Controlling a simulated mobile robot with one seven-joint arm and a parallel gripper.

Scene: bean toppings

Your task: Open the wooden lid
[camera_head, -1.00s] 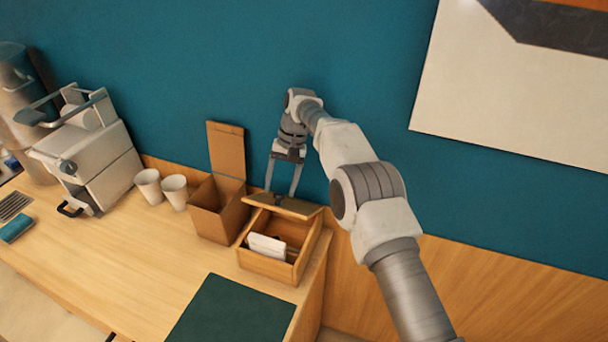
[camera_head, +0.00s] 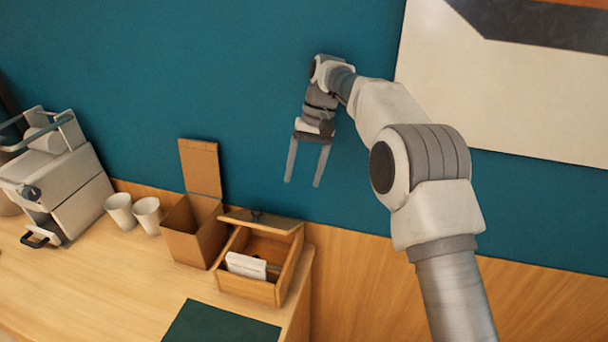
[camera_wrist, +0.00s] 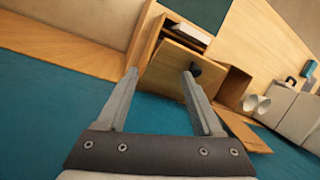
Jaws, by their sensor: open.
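The wooden box (camera_head: 247,287) stands near the counter's right end. Its wooden lid (camera_head: 275,223) is tilted up at the back, with a small dark knob (camera_head: 256,215) on it. The front of the box is uncovered and a white item (camera_head: 246,265) shows inside. My gripper (camera_head: 302,185) is open and empty, above and behind the lid, against the teal wall. In the wrist view the lid (camera_wrist: 176,70) and its knob (camera_wrist: 195,69) lie beyond my gripper (camera_wrist: 160,72), with no contact visible.
A taller brown box (camera_head: 187,241) with its flap up stands directly left of the wooden box. Two white cups (camera_head: 146,213) and a coffee machine (camera_head: 55,185) stand farther left. A dark green mat (camera_head: 215,326) lies in front. Air around my gripper is free.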

